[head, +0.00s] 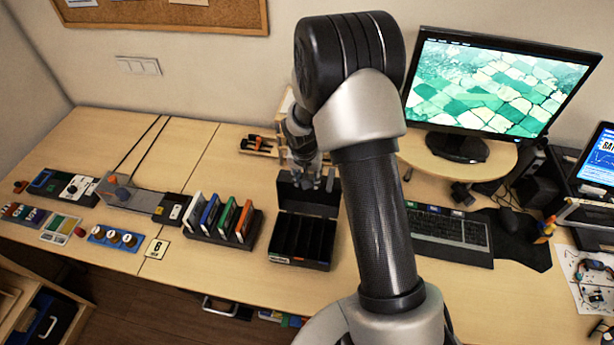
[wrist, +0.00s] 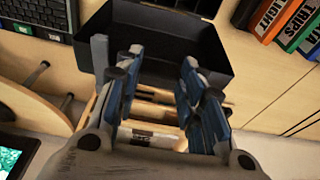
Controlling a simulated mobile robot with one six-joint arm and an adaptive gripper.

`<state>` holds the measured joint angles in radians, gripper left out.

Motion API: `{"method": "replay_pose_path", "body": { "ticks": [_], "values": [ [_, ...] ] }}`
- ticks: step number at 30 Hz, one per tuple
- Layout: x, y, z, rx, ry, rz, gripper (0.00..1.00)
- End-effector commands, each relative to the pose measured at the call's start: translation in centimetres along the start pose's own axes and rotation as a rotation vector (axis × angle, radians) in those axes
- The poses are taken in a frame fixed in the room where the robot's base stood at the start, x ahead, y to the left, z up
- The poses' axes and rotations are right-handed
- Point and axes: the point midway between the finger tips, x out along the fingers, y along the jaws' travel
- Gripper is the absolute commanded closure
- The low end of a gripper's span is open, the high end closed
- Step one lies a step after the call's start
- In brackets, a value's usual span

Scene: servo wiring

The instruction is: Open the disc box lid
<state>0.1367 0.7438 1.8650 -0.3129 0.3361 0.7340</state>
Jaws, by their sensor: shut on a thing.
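The disc box (head: 298,262) is a black box with an open, divided inside, on the desk left of my arm in the head view. Its black lid (head: 308,201) stands raised at the back of the box. My gripper (head: 316,180) is at the lid's upper edge, shut on it. In the wrist view the lid (wrist: 205,42) lies beyond my gripper (wrist: 158,62), whose blue-grey fingers stand on either side of part of its edge. The exact contact is partly hidden. My arm covers the area right of the box.
A rack of upright coloured cases (head: 222,228) stands close left of the box. A keyboard (head: 448,236) and monitor (head: 495,88) are to the right. A wooden tool holder (head: 260,146) is behind. The desk in front of the box is clear.

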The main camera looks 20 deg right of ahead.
Motion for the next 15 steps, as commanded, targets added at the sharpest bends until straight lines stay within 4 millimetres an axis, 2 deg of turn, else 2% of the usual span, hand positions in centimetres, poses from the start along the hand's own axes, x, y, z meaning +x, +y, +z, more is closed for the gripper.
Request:
{"method": "replay_pose_path", "body": {
  "ticks": [14,15],
  "values": [
    [-0.06,-0.06,-0.21,-0.002,0.005,-0.002,1.00],
    [-0.07,-0.07,-0.22,-0.002,0.005,-0.002,0.63]
  ]
}}
